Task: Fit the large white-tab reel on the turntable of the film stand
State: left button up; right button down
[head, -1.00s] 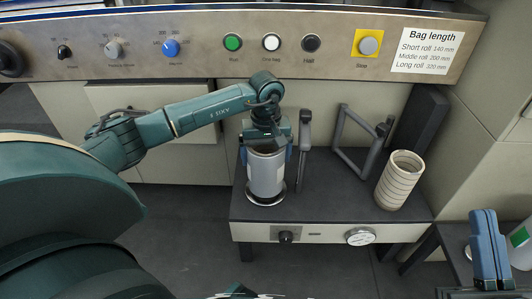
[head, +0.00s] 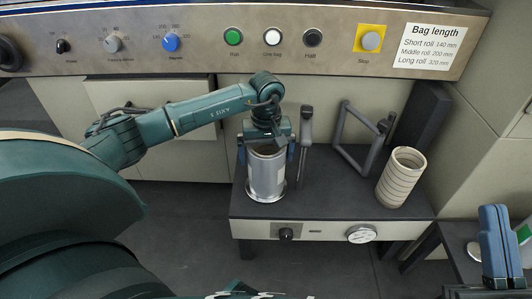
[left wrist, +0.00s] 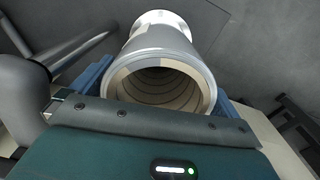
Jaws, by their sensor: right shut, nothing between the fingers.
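A silver-grey hollow reel (head: 267,178) stands upright at the round turntable plate (head: 276,197) on the left of the film stand (head: 330,198). I see no white tab on it. In the left wrist view the reel (left wrist: 160,45) shows its open top and ringed cream core. My left gripper (head: 267,152) comes down over the reel's top, with a blue finger on each side, closed against it. Whether the reel's base is fully seated is too small to tell. My right gripper (head: 499,245) is shut and empty at the lower right.
A cream ringed tube (head: 401,177) stands at the stand's right. A dark upright post (head: 306,140) and an angled bar frame (head: 358,145) stand behind. A control panel (head: 200,42) spans the back. A side table at lower right carries a green-marked white item (head: 525,236).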

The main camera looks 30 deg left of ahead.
pick_arm(q)
jog(key=shift+f, duration=0.4)
pick_arm(e)
jog(key=f, duration=0.2)
jog(key=shift+w+a+f+g, duration=0.15)
jog(key=shift+a+f+g, duration=0.1)
jog(key=shift+f+g, duration=0.05)
pick_arm(q)
jog(key=shift+r+p, duration=0.4)
jog(key=shift+r, duration=0.3)
pick_arm(e)
notch_tip(320, 180, up, 4)
jog(key=n+y, duration=0.2)
pick_arm(q)
notch_tip(320, 180, up, 12)
jog(key=p, duration=0.5)
jog(key=shift+r, duration=0.25)
pick_arm(e)
jog(key=f+m+h, duration=0.1)
jog(key=f+m+g+h, duration=0.1)
jog(key=f+m+h, duration=0.1)
jog(key=s+f+m+h, duration=0.1)
jog(key=f+m+h, duration=0.1)
